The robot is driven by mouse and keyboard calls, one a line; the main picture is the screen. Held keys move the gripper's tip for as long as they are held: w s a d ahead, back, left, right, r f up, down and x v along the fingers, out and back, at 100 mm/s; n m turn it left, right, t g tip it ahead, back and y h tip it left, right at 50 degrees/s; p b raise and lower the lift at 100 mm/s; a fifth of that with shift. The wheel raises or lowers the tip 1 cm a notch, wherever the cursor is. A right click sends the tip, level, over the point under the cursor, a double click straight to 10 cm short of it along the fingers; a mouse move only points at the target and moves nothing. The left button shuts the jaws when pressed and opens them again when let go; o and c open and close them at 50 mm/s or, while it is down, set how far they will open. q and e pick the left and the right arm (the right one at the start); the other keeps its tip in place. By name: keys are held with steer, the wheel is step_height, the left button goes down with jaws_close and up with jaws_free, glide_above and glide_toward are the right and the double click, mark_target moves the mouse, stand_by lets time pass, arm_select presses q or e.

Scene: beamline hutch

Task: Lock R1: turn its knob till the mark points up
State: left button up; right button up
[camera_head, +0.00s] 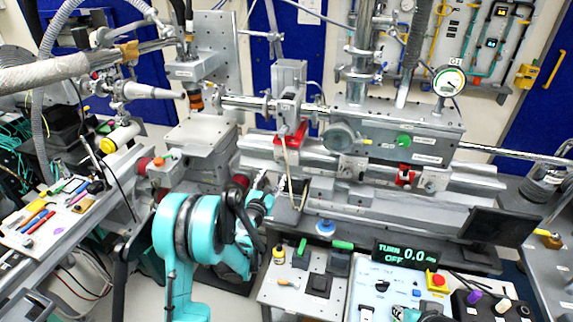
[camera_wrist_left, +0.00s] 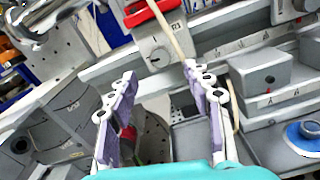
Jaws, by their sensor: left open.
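The R1 block (camera_wrist_left: 178,36) is a grey carriage on the rail, labelled R1, with a red part (camera_wrist_left: 143,13) on top. Its round grey knob (camera_wrist_left: 156,57) faces my left wrist camera; the direction of its mark is too small to tell. In the head view the red part (camera_head: 290,134) shows on the rail, and the knob is not clear. My left gripper (camera_wrist_left: 160,72) is open, its purple-padded fingers pointing toward the knob, which appears between the fingertips. Nothing is between the pads. In the head view the left gripper (camera_head: 284,188) is just below the rail. My right gripper is not in view.
A thin pale cable (camera_wrist_left: 172,30) hangs across the R1 block close to the knob. A blue round knob (camera_wrist_left: 304,136) is at the lower right. A dark screen (camera_head: 500,226) stands at the right.

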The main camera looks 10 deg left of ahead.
mark_target(280, 162)
arm_select(q)
steer(key=w+b, duration=0.1)
steer(key=w, duration=0.6)
steer(key=shift+w+d, duration=0.1)
steer(key=shift+w, duration=0.3)
jaws_close()
